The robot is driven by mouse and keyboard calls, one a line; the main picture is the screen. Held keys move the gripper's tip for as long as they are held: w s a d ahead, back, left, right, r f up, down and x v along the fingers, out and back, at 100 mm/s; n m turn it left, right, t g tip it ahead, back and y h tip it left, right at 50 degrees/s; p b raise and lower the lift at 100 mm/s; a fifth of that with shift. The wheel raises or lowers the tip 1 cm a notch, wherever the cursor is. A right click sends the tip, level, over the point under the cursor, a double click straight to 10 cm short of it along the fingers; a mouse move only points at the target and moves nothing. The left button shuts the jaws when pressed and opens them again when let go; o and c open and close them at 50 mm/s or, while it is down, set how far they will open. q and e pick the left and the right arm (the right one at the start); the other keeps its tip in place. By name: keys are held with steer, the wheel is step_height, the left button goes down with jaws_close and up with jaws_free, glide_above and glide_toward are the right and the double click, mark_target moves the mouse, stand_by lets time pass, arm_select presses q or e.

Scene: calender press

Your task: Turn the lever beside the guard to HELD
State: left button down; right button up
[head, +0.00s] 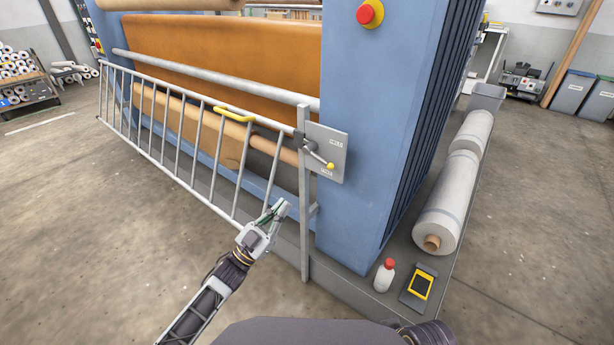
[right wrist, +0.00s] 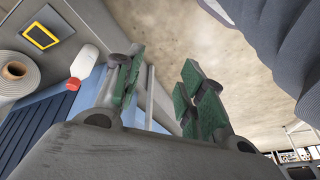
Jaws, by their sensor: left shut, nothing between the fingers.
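The lever (head: 318,157) has a dark arm and a yellow knob and sits on a grey plate (head: 338,138) on the blue press frame. It slants down and right from its pivot, its knob near the lower of two labels. The labels are too small to read surely. The guard (head: 175,140), a barred metal gate with a yellow handle, stands upright just left of the plate. My left gripper (head: 279,209) is shut and empty, below and left of the lever, apart from it. In the right wrist view my right gripper (right wrist: 158,72) is open, with nothing seen between its fingers.
A white bottle with a red cap (head: 384,275) and a yellow-and-black device (head: 418,286) rest on the grey base at lower right, near pale rolls (head: 452,190). A red stop button (head: 366,14) is above the lever.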

arm_select(q)
steer(key=b+x, duration=0.3)
steer(key=x, duration=1.1)
arm_select(e)
step_height(320, 180, down, 6)
steer(key=a+t+y, duration=0.1)
steer(key=a, duration=0.1)
steer(key=shift+w+f, duration=0.25)
steer(key=shift+w, duration=0.15)
steer(key=shift+w+r, duration=0.1)
